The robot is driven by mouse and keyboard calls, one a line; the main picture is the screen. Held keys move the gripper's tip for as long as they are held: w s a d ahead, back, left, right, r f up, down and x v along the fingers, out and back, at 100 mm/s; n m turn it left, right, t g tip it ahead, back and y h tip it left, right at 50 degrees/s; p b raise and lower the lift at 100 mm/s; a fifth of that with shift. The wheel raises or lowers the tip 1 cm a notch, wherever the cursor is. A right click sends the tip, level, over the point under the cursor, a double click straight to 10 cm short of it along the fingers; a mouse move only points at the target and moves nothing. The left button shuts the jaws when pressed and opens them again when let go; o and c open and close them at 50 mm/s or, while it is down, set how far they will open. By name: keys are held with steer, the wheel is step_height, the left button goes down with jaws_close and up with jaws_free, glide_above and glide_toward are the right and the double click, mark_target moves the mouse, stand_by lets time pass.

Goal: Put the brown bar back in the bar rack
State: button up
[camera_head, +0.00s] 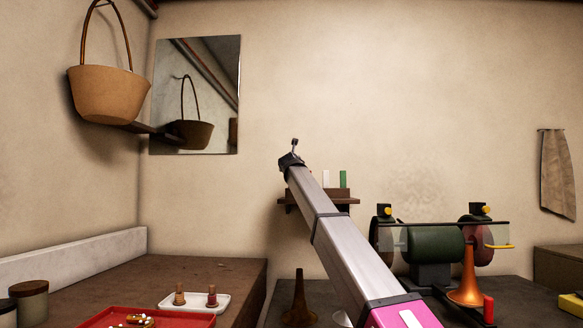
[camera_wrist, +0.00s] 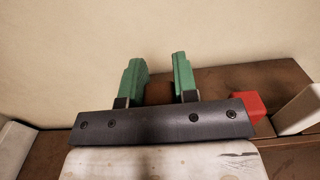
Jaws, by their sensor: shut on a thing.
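In the wrist view my gripper (camera_wrist: 159,72) has green fingers. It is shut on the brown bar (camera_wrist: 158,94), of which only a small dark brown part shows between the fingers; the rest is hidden. The bar rack (camera_wrist: 217,77) is a dark brown wooden ledge against the wall, just beyond the fingers. I cannot tell whether the bar touches it. A red bar (camera_wrist: 244,106) and a white bar (camera_wrist: 300,116) are to the right.
A bench grinder (camera_head: 435,245) stands below right of the rack, with a brass horn bell (camera_head: 468,280) in front. A white tray (camera_head: 222,303) and a red tray (camera_head: 195,320) lie on the left bench. A basket (camera_head: 108,93) and a mirror (camera_head: 225,105) hang upper left.

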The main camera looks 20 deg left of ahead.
steer(key=shift+f, duration=1.2)
steer(key=o, duration=1)
steer(key=v, duration=1)
steer(key=shift+s, duration=0.4)
